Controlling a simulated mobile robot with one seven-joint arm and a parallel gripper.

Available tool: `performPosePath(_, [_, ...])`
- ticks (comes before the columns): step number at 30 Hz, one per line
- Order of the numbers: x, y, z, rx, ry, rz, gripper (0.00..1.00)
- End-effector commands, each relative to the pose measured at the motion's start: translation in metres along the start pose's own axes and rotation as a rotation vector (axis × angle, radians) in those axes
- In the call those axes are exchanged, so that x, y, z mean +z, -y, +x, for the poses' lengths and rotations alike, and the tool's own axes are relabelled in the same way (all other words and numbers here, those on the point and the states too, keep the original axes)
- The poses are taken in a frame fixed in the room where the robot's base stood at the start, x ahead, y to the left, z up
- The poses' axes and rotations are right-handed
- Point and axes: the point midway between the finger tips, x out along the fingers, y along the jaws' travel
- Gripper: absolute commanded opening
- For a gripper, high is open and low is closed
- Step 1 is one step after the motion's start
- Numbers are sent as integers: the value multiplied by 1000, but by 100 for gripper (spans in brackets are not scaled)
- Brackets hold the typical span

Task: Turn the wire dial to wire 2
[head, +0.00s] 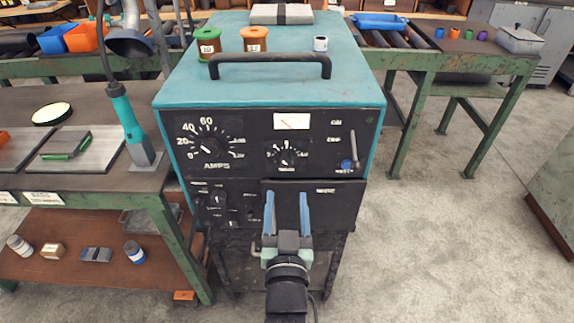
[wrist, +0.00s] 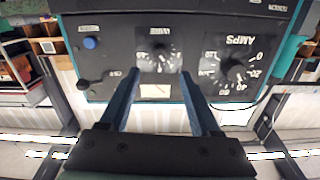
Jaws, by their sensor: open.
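The welding machine (head: 270,85) is a teal box with a black front panel. A small black dial with white numbers (head: 287,156) sits mid-panel; its label is too small to read surely, so I cannot confirm it is the wire dial. It also shows in the wrist view (wrist: 159,56), upside down. The larger AMPS dial (head: 209,146) is to its left. My gripper (head: 287,200) is open and empty, with two blue fingers in front of the panel, below the small dial in the head view. In the wrist view the fingertips (wrist: 160,80) flank the small dial's lower part; contact cannot be told.
Wire spools (head: 208,43) and a handle (head: 270,62) are on top. A workbench (head: 90,175) stands close at left; the floor (head: 440,240) at right is clear.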

Motion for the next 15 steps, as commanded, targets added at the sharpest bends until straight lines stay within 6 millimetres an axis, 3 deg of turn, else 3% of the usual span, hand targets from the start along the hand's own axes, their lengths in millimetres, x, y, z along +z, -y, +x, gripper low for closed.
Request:
performPosePath(9, [-1,0,59,1,-2,2,64])
performPosePath(15, [-1,0,83,1,-1,2,64])
